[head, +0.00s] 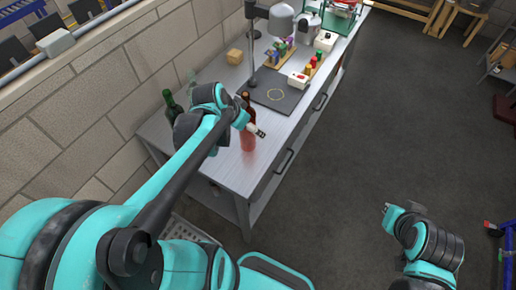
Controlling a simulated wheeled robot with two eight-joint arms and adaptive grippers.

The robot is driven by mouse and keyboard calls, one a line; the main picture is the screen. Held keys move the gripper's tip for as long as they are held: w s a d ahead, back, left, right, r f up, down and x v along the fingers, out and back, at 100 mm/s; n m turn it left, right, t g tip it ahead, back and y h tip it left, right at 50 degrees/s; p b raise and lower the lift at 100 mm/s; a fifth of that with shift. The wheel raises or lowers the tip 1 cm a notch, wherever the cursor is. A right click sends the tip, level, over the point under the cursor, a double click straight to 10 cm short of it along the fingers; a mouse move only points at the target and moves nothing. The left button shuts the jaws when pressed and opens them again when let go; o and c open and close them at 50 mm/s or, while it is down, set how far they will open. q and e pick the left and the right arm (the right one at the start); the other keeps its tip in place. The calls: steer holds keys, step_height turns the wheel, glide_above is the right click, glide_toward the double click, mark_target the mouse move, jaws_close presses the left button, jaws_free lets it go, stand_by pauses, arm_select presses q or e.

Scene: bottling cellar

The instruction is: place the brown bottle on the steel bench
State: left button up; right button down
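A reddish-brown bottle (248,142) is upright at the near end of the steel bench (228,172). Its dark neck shows above my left gripper and its red, see-through lower part shows below. From this angle I cannot tell whether its base touches the bench top. My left gripper (252,127) is at the bottle's middle, with a pale finger across its front. The far finger is hidden, so its grip is unclear. My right gripper (387,209) is over the floor at the lower right, away from the bench; its fingers are too small to read.
A green bottle (172,106) and a clear bottle (192,80) stand by the wall, partly behind my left arm. A dark mat (275,97) with a stand, a wooden block (234,56) and small coloured items lie farther along.

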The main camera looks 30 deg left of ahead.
arm_select(q)
steer(key=s+d+r+n+t+y, duration=0.1)
steer(key=s+d+r+n, duration=0.1)
steer(key=s+d, duration=0.7)
steer(key=shift+s+d+r+n+t, duration=0.15)
steer(key=shift+s+r+n+t, duration=0.15)
steer(key=shift+s+r, duration=0.15)
steer(key=shift+f, duration=0.1)
step_height(320, 180, down, 12)
steer(key=b, duration=1.1)
steer(key=shift+r+b, duration=0.2)
steer(key=shift+b, duration=0.15)
